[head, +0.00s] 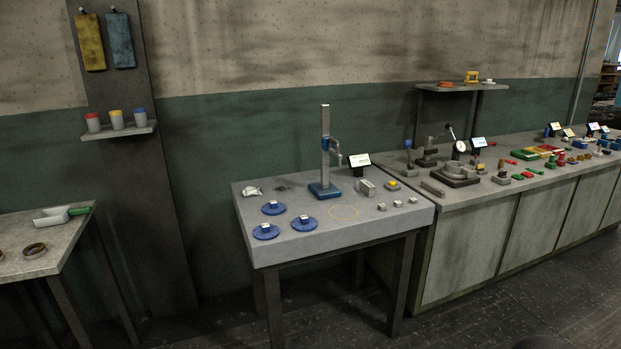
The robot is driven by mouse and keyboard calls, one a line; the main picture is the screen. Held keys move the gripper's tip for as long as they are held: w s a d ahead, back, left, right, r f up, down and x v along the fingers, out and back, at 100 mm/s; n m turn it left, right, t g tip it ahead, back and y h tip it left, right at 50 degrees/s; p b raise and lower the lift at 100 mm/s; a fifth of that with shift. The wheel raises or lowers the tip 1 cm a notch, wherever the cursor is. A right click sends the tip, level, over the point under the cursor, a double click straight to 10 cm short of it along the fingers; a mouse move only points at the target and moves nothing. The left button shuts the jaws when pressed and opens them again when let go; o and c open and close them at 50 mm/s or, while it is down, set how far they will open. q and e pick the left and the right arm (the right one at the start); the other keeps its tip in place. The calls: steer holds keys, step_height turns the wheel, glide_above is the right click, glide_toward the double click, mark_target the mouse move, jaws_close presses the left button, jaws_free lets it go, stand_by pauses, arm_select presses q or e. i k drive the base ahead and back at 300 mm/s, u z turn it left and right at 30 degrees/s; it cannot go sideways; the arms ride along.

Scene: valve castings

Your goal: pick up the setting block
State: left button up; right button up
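The middle grey table (285,249) carries a height gauge (326,150) with a blue base. Just right of the gauge stands a light grey upright block (365,188) with darker lines on its face; it may be the setting block, but I cannot tell for sure. A small block with a yellow top (393,185) lies to its right. Several small grey blocks, one of them here (397,203), sit in a row near the right front. Neither of my grippers is in view, and nothing is seen holding any block.
Blue discs (273,208) with small pieces on top sit on the table's left half. A white crumpled cloth (252,191) lies behind them. A small display (359,160) stands at the back. A crowded bench (470,200) adjoins on the right. The table's front middle is clear.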

mark_target(366, 188)
steer(key=u, duration=0.05)
steer(key=i, duration=1.45)
steer(key=z, duration=2.35)
steer(key=i, duration=1.7)
steer(key=u, duration=1.8)
